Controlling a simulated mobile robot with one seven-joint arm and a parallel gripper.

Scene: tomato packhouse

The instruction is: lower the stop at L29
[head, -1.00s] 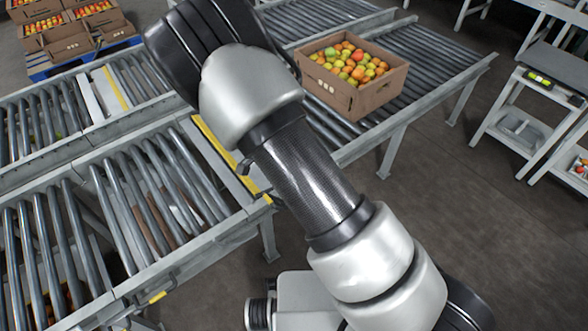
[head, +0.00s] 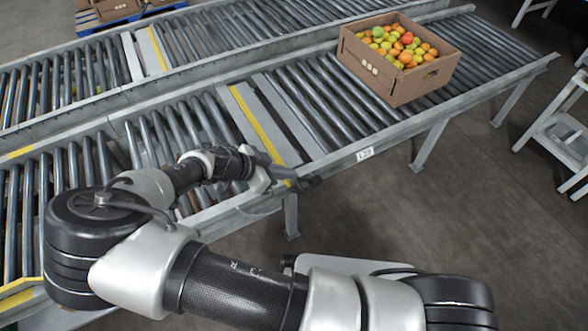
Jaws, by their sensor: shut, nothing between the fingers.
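The label L29 (head: 365,153) is on the front side rail of the near roller conveyor. Left of it, a grey cross plate with a yellow stripe (head: 255,125) spans the conveyor between two roller sections. I cannot tell whether this is the stop, or whether it is up or down. My gripper (head: 309,182) is shut and empty at the front rail, near the front end of that plate and left of the label. A small yellow part (head: 289,183) shows right by the fingers. My gripper and wrist hide part of the rail, and contact cannot be told.
A cardboard box of tomatoes (head: 391,82) stands on the rollers right of the plate. A second conveyor (head: 200,40) runs behind, with another yellow-striped plate (head: 150,50). A grey stand (head: 560,140) is at the right. The floor (head: 450,220) before the conveyor is clear.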

